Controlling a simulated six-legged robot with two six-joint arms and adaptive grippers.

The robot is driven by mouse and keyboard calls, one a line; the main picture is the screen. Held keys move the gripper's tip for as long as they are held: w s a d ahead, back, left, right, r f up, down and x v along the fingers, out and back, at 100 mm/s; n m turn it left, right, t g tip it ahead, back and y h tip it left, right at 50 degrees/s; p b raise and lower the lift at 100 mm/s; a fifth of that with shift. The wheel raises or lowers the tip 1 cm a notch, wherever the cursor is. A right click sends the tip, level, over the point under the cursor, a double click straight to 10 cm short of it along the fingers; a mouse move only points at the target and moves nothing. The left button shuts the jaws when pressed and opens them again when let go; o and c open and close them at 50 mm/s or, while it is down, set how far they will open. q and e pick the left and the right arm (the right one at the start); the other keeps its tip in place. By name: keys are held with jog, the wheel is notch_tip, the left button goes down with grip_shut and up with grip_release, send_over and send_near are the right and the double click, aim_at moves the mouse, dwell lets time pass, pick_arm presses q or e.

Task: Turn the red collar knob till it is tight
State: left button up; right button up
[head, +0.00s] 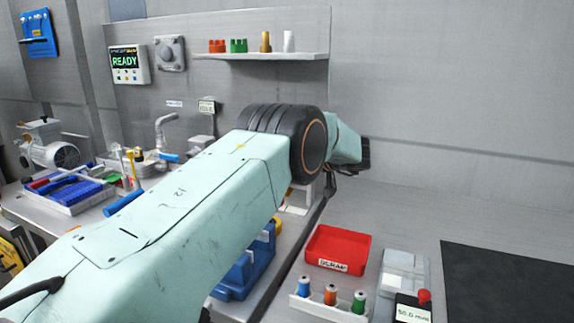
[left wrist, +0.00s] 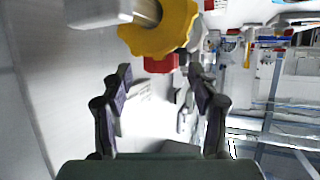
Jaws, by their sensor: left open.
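In the left wrist view, a red block-like part (left wrist: 160,63) shows just beyond the fingertips, partly hidden behind a large yellow lobed knob (left wrist: 160,30). I cannot tell for sure whether this red part is the collar knob. My left gripper (left wrist: 160,80) is open and empty, with its two dark fingers apart and the red part ahead of the gap. No contact shows. My right gripper is in neither view.
A blue tray (head: 72,192) is at left. A wall panel (head: 127,64) reads READY.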

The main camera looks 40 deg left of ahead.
pick_arm(q)
jog(key=w+v, duration=0.1)
jog(key=v, duration=0.9)
jog(key=shift+s+d, duration=0.25)
jog(key=shift+s, duration=0.3)
jog(key=shift+r, duration=0.1)
